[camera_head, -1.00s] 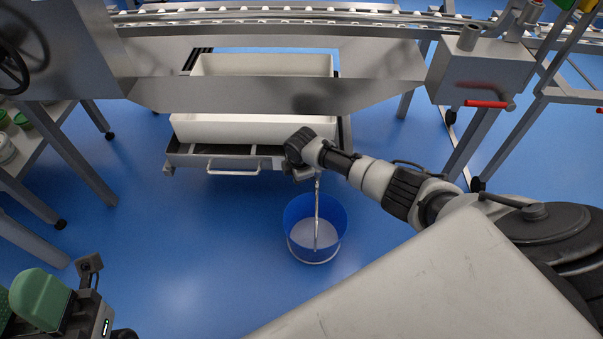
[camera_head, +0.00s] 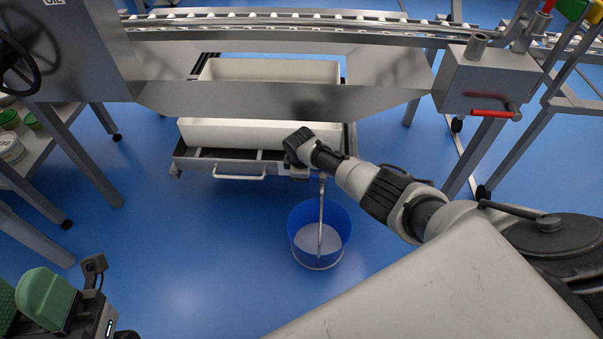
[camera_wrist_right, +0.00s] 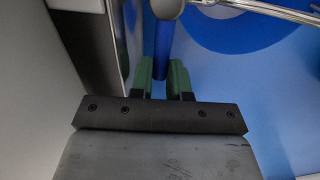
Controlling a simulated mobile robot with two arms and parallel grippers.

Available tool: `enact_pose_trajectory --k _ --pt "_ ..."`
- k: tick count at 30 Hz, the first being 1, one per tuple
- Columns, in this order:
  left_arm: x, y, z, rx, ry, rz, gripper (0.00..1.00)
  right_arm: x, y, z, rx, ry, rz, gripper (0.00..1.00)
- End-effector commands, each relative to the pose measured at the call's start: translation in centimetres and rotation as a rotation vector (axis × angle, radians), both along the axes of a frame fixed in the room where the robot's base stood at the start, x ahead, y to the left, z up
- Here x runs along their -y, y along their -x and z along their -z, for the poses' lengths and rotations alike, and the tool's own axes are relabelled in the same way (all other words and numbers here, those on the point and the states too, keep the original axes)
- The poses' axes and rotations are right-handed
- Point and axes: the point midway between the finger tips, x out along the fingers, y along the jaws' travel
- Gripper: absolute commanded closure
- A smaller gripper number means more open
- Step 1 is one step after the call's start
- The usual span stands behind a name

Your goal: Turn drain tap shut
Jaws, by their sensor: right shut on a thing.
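The drain tap's blue lever (camera_wrist_right: 163,55) stands between the green fingers of my right gripper (camera_wrist_right: 161,76), which is shut on it. A round grey end (camera_wrist_right: 167,8) shows at the lever's far end. In the head view my right wrist (camera_head: 300,146) covers the tap and the fingers, at the front right corner of the tub carrier (camera_head: 190,164). A thin pale stream (camera_head: 321,215) runs down from there into a blue bucket (camera_head: 303,217) on the floor. My left gripper (camera_head: 25,298) is at the lower left, partly cut off, and its opening is unclear.
A long white tub (camera_head: 215,133) sits on the carrier under a steel trough (camera_head: 270,100). A grey box with a red lever (camera_head: 488,112) is at the upper right. A shelf with containers (camera_head: 10,148) stands at the left.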

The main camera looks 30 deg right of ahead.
Motion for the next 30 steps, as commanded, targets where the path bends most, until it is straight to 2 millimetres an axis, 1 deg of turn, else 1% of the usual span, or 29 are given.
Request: enact_pose_trajectory --k 6,7,11,12,23,26,30 --pt "0.0 0.0 0.0 0.000 0.000 0.000 0.57 0.2 0.0 0.0 -0.002 0.002 0.006 1.00" --pt "0.0 0.0 0.0 0.000 0.000 0.000 0.57 0.2 0.0 0.0 -0.002 0.002 0.006 0.80" --pt "0.0 0.0 0.0 0.001 0.000 0.000 0.57 0.2 0.0 0.0 -0.001 0.002 0.005 0.60" --pt "0.0 0.0 0.0 0.001 0.000 0.000 0.57 0.2 0.0 0.0 -0.001 0.001 0.003 0.58" --pt "-0.1 0.0 -0.4 0.007 0.003 -0.003 0.57 0.0 -0.1 -0.3 0.002 0.000 0.001 0.58" --pt "-0.1 0.0 -0.9 0.006 0.002 -0.002 0.57 0.0 0.0 -0.8 0.002 0.000 0.001 0.58" --pt "-0.1 0.0 -2.1 0.004 0.001 -0.001 0.57 -0.1 0.1 -1.8 0.003 0.000 0.003 0.58"
